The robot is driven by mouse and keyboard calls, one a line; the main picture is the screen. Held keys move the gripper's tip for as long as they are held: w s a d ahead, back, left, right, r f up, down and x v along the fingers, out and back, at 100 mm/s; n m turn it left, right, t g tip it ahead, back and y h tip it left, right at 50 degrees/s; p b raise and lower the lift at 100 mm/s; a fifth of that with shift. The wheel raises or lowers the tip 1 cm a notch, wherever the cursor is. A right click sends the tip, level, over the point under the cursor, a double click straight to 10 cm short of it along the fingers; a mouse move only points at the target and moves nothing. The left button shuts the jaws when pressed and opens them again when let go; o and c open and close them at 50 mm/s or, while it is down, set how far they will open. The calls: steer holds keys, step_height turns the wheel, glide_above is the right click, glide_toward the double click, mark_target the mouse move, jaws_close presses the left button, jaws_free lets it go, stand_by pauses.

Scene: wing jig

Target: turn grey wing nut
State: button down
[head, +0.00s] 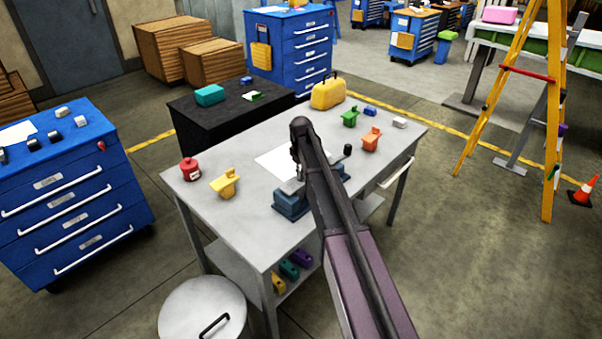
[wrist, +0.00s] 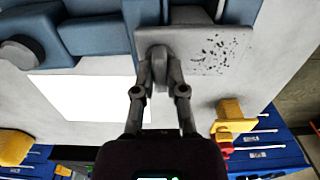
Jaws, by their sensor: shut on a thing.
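The grey wing nut (wrist: 158,66) sits at the edge of a speckled light metal plate (wrist: 208,48) in the wrist view. My gripper (wrist: 159,70) is shut on the wing nut, one finger on each side of it. The plate belongs to a blue-grey jig (wrist: 95,38), which also shows in the head view (head: 290,204) on the grey workbench (head: 240,222). In the head view my arm hides much of the jig, and I cannot make out the wing nut there.
A white sheet (wrist: 88,98) lies beside the jig. A dark knob (head: 347,150) stands at its right. The bench also holds a red can (head: 189,170), a yellow piece (head: 226,184), an orange piece (head: 371,139), a green piece (head: 350,117) and a yellow case (head: 328,94).

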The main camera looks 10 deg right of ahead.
stand_by(0.3)
steer(key=c, duration=0.7)
jaws_free()
steer(key=shift+m, duration=0.4)
